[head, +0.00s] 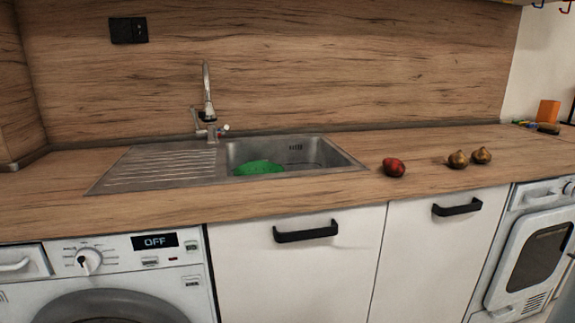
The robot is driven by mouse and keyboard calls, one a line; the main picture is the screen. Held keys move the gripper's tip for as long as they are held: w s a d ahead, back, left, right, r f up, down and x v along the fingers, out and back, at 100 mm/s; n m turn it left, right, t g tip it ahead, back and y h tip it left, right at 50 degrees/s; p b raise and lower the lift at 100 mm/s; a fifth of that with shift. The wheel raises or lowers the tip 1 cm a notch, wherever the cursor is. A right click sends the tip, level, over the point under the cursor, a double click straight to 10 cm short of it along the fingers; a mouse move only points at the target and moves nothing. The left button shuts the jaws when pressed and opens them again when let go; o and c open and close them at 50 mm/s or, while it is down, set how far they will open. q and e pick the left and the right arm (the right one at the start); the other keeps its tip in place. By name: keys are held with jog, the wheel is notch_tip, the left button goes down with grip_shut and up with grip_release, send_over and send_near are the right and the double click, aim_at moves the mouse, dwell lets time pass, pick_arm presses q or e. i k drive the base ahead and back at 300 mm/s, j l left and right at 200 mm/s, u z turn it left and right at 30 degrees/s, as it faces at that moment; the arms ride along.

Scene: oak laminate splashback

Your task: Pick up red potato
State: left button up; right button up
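A red, roundish potato (394,167) with darker patches lies on the wooden countertop (330,192), just right of the sink and near the counter's front part. Nothing touches it. Neither of my grippers shows in the head view.
Two brown onion-like items (458,159) lie to the right of the potato. A metal sink (345,162) with a drainboard, a tap (208,100) and a green item (259,168) in its basin is on the left. An orange block (548,112) stands at the far right. Cabinet handles (305,231) protrude below.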

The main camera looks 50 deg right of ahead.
aim_at(393, 167)
jog(key=z, duration=2.3)
jog(key=i+l+u, duration=0.1)
jog(key=u, duration=0.35)
jog(key=l+u, duration=0.15)
jog(key=u, duration=0.25)
jog(key=i+l+u, duration=0.1)
jog(key=u, duration=0.35)
